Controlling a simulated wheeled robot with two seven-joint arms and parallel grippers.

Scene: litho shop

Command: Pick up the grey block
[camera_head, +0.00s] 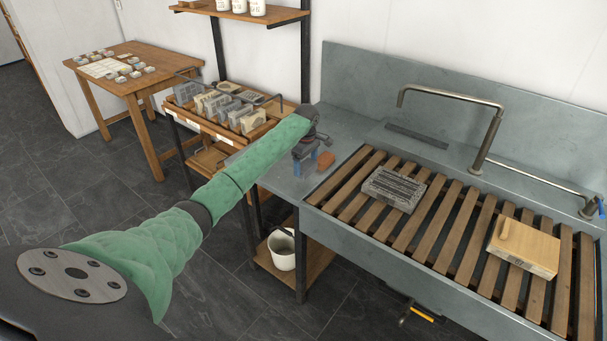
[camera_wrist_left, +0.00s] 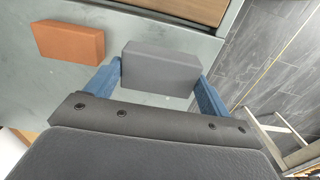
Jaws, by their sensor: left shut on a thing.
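The grey block (camera_wrist_left: 161,66) sits between the blue fingers of my left gripper (camera_wrist_left: 157,84) in the left wrist view. The fingers touch its two ends, and the gripper is shut on it. In the head view my left gripper (camera_head: 306,166) points down at the grey metal top left of the slatted sink. There the block is mostly hidden by the gripper, and I cannot tell if it touches the surface. My right gripper is in neither view.
An orange-brown block (camera_wrist_left: 68,40) lies beside the grey block; it also shows in the head view (camera_head: 325,160). Wooden slats (camera_head: 440,228) to the right carry a dark grey slab (camera_head: 394,188) and a wooden block (camera_head: 523,249). A white bucket (camera_head: 282,250) stands below.

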